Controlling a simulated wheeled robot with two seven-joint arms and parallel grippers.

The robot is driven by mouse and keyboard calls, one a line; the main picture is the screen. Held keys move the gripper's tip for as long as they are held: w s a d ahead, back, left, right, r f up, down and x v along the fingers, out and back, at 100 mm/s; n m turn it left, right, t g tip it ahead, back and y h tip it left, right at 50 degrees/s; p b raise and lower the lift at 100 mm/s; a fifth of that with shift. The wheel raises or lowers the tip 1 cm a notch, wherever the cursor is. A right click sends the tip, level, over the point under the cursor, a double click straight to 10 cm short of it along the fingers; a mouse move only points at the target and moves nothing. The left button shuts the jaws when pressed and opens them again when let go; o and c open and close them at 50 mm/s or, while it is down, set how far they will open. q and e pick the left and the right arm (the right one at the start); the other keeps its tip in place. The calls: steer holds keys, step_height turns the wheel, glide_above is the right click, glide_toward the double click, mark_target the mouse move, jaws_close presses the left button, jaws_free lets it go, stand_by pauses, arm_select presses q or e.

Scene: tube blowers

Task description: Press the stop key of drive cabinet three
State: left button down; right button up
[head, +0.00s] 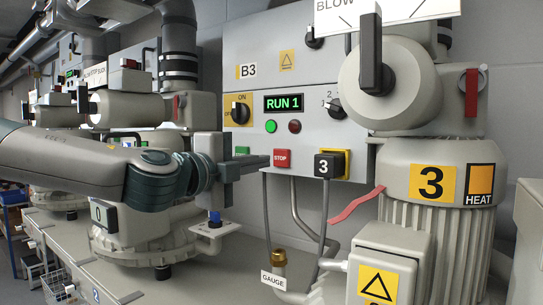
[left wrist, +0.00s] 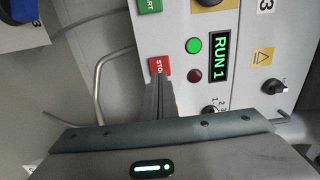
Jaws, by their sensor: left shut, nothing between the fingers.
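The drive cabinet marked B3 (head: 240,50) stands on the wall behind the blower marked 3. Its red STOP key (head: 281,158) is in plain view in the head view, and also shows in the left wrist view (left wrist: 158,65). My left gripper (head: 262,161) is shut and empty, its fingertips just left of the STOP key in the head view. In the left wrist view the fingertips (left wrist: 158,80) overlap the key's edge. I cannot tell whether they touch it. The display (head: 291,103) reads RUN 1 and the green lamp (head: 270,126) is lit. My right gripper is out of view.
A green key (head: 242,150) is partly hidden behind my gripper; it reads START in the left wrist view (left wrist: 149,5). A yellow-backed rotary switch (head: 239,111) and a black plug marked 3 (head: 325,167) are nearby. Cables hang below. Blower 3 (head: 395,155) fills the right.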

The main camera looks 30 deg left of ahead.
mark_target(281, 158)
arm_select(q)
steer(key=w, duration=0.1)
steer(key=w+p, duration=0.1)
steer(key=w, duration=0.1)
steer(key=shift+w+d+r+p, duration=0.1)
steer(key=shift+w+d+p, duration=0.15)
steer(key=shift+p, duration=0.1)
steer(key=shift+w+d+p, duration=0.1)
steer(key=shift+w+p, duration=0.2)
steer(key=shift+w, duration=0.4)
